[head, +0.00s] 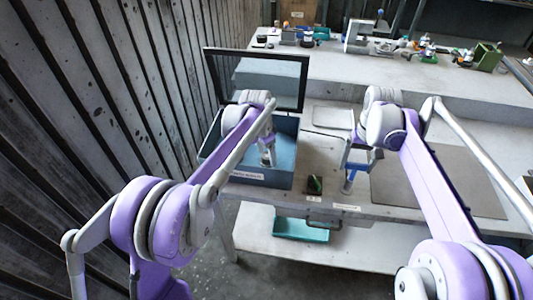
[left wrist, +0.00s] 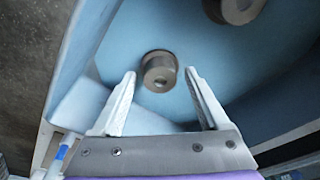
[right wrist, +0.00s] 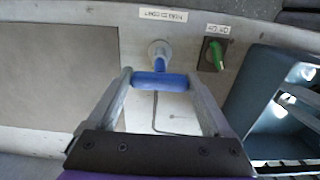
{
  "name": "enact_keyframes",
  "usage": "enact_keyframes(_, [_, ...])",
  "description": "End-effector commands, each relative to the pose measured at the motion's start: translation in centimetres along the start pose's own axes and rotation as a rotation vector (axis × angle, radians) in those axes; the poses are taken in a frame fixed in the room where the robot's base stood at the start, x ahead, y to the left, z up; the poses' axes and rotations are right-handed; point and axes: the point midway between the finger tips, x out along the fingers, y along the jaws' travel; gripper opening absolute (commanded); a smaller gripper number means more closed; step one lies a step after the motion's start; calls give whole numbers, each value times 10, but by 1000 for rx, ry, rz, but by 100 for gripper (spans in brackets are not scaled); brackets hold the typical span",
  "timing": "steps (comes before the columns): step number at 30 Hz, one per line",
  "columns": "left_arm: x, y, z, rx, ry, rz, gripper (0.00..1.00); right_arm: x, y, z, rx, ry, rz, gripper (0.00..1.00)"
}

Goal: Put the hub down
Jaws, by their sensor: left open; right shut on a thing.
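In the left wrist view a short grey cylinder with a central hole, seemingly the hub (left wrist: 160,78), lies on the blue floor of an open box (head: 240,180). A second, larger grey round part (left wrist: 236,8) is cut off at the top edge; I cannot tell for certain which is the hub. My left gripper (head: 267,158) (left wrist: 161,73) is open inside the box, its fingertips either side of the smaller cylinder with visible gaps. My right gripper (head: 355,160) (right wrist: 160,80) is shut on a blue handle (right wrist: 162,79), above the table front; a round grey end (right wrist: 159,48) shows beyond it.
The box's dark-framed lid (head: 257,62) stands up behind it. A brown mat (head: 440,180) covers the table's right. A teal tray (head: 300,230) is on the lower shelf. Parts line the back bench.

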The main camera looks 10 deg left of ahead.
Motion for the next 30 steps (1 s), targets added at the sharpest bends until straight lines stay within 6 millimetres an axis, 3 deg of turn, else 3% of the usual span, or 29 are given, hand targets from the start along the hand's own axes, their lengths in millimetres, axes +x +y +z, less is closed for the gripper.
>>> enact_keyframes(5, [-12,0,0,0,0,0,78,0,0,0,0,0,0,30])
enact_keyframes(15, [-82,0,0,-1,0,0,78,0,0,0,0,0,0,30])
enact_keyframes(21, [-113,0,0,-1,0,0,78,0,0,0,0,0,0,30])
enact_keyframes(30, [-125,2,2,-8,2,-3,78,0,0,0,0,0,0,30])
